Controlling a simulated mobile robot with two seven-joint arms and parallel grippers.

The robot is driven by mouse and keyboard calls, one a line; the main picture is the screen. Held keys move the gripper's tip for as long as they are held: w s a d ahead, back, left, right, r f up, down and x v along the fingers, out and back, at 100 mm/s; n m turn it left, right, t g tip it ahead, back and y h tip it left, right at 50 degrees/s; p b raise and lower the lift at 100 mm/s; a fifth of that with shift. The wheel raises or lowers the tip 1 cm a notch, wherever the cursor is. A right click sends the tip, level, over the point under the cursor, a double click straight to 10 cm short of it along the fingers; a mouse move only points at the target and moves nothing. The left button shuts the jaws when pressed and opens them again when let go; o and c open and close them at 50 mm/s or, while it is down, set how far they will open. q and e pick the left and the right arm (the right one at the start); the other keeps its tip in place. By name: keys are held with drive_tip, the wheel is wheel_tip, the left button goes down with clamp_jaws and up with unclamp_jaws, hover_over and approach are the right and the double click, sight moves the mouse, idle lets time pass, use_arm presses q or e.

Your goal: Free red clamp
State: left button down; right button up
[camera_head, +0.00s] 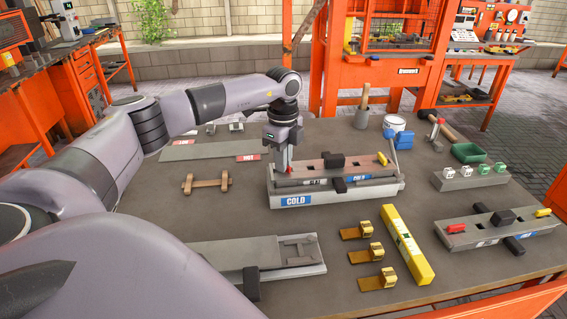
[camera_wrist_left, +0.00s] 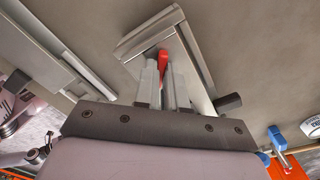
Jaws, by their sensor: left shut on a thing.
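The red clamp (camera_wrist_left: 163,60) is a small red piece at the left end of the grey mould (camera_head: 345,168) that stands in the tray labelled COLD (camera_head: 325,197). My left gripper (camera_head: 283,166) points down over that end. In the left wrist view my left gripper (camera_wrist_left: 163,80) is shut on the red clamp, with its tip showing between the fingers. In the head view the fingers mostly hide the clamp. A yellow clamp (camera_head: 382,158) sits at the mould's right end, and a black block (camera_head: 334,160) sits at its middle. My right gripper is not in view.
A second mould (camera_head: 497,227) with red and yellow clamps lies at the right. A yellow level (camera_head: 407,245) and several yellow clips (camera_head: 366,254) lie in front. A wooden piece (camera_head: 206,183) lies left.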

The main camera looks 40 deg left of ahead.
use_arm(q)
drive_tip(key=shift+n+p, duration=0.3)
drive_tip(key=shift+p, duration=0.05)
drive_tip(key=n, duration=0.3)
drive_tip(key=shift+n, duration=0.6)
drive_tip(key=n, duration=0.3)
drive_tip(key=shift+n, duration=0.4)
drive_tip(key=c, duration=1.1)
unclamp_jaws()
drive_tip(key=shift+o, duration=0.2)
